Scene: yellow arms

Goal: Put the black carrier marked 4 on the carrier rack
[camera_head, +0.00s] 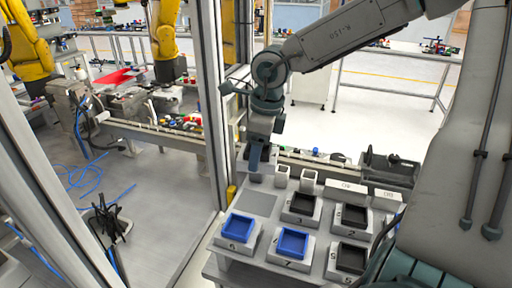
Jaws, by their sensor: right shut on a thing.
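My right gripper (257,160) hangs pointing down at the back left of the grey workbench. It is shut on a small dark thing (256,177), mostly hidden by the fingers; I cannot read a mark on it. Black carriers sit on numbered light stands: one at the back (302,204), one by the mark 2 (354,215), and one at the front right (352,257). I cannot make out a clear 4 on any of them. Small pale upright holders (308,178) stand at the bench's back edge; I cannot tell if they belong to the rack. My left gripper is out of view.
Two blue trays, by marks 6 (239,227) and 7 (292,242), sit at the front. A flat grey pad (259,204) is bare. White boxes (346,189) stand at the back right. A metal frame post (211,100) rises left of the bench. A conveyor runs behind.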

